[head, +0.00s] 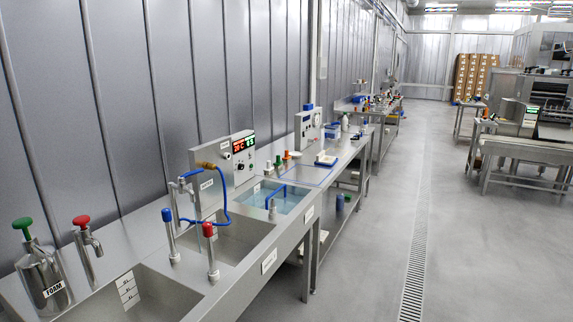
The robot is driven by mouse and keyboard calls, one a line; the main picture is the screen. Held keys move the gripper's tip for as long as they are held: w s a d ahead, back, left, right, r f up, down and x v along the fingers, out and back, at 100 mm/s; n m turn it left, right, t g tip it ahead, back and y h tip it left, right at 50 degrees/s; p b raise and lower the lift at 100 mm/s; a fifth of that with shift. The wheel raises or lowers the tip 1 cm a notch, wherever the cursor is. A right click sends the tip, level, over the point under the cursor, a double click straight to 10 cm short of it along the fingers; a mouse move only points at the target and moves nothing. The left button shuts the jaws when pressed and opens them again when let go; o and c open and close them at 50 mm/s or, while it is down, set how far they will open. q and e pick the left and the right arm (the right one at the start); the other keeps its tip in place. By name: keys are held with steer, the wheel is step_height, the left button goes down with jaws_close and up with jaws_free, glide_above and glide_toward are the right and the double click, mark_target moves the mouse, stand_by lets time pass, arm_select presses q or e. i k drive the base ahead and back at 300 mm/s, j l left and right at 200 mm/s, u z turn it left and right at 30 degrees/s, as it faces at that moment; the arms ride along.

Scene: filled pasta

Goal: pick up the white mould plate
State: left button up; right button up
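I cannot make out a white mould plate with certainty in the head view. A small white piece with blue on it (326,159) lies on the steel bench beyond the sinks; it is too small to tell what it is. Neither of my grippers shows in the view.
A long steel sink bench (285,238) runs along the left wall, with a water-filled basin (286,198), taps and a blue hose (227,200). A floor drain (414,270) runs alongside. The grey floor (480,255) on the right is clear. Steel tables and machines (525,150) stand further right.

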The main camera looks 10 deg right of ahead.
mark_target(321, 159)
steer(key=i+l+z, duration=0.1)
steer(key=z, duration=1.15)
steer(key=i+l, duration=0.15)
steer(key=i, duration=2.5)
steer(key=i+l, duration=0.15)
steer(key=i, duration=2.5)
steer(key=i+u, duration=0.1)
steer(key=u, duration=0.3)
steer(key=i+l+u, duration=0.1)
steer(key=u, duration=0.3)
steer(key=i+l+u, duration=0.1)
steer(key=u, duration=0.3)
steer(key=i+l+u, duration=0.1)
steer(key=u, duration=0.3)
